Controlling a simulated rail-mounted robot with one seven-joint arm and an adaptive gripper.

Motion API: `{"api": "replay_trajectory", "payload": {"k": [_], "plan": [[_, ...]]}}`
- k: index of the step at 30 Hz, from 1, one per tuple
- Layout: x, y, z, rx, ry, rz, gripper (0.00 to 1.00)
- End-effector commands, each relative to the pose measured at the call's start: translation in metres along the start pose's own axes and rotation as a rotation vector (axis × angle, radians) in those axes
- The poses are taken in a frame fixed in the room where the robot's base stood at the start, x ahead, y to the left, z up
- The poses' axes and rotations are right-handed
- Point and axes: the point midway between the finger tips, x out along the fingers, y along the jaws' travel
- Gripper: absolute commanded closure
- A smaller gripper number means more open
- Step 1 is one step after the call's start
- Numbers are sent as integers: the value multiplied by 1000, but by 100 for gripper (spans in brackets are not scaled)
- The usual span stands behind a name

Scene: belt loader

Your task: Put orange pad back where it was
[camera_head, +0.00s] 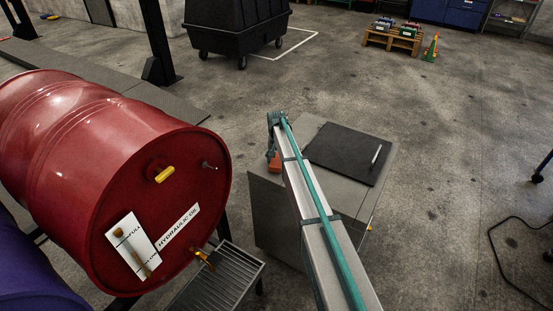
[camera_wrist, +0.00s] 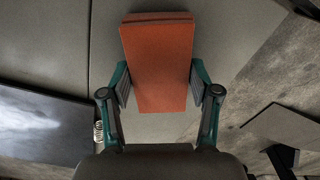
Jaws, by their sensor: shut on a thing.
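The orange pad (camera_wrist: 157,65) is a flat rectangular block held between the two fingers of my gripper (camera_wrist: 158,92) in the wrist view. One finger presses on each long side. In the head view a small part of the pad (camera_head: 274,163) shows at the left edge of the grey cabinet top (camera_head: 318,132), below my gripper (camera_head: 274,128). My arm hides much of the cabinet top there. I cannot tell whether the pad touches the surface.
A black mat (camera_head: 345,152) with a pale pen-like item (camera_head: 376,156) lies on the cabinet top to the right of my arm. A large red drum (camera_head: 110,170) lies on its side at the left, with a grated drip tray (camera_head: 222,284) under its tap. Open floor lies to the right.

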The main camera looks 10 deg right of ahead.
Motion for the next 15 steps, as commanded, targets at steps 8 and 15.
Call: {"api": "replay_trajectory", "payload": {"k": [8,15], "plan": [[4,0,0,0,0,0,35],[3,0,0,0,0,0,13]]}}
